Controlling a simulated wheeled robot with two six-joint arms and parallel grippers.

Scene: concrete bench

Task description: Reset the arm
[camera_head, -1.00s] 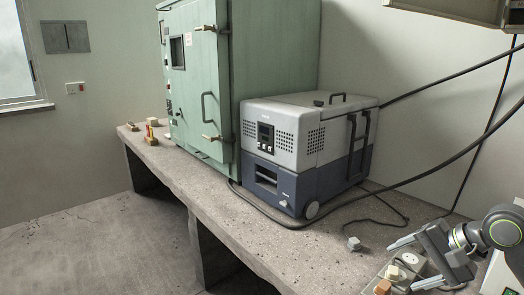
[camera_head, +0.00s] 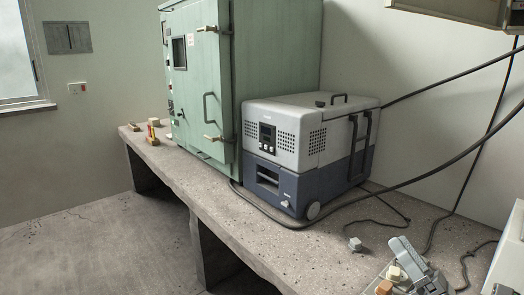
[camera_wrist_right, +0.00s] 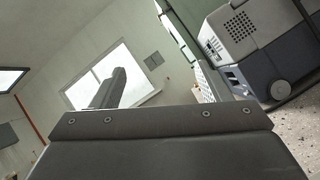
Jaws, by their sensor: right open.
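My right gripper (camera_wrist_right: 158,86) shows in the right wrist view, where its two fingers stand well apart beyond a dark plate with screws. Nothing shows between the fingers except the wall and window behind. My left gripper is in neither view.
The concrete bench (camera_head: 205,190) carries a green cabinet (camera_head: 210,100) and a grey-blue portable unit (camera_head: 290,155). Black cables cross the bench.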

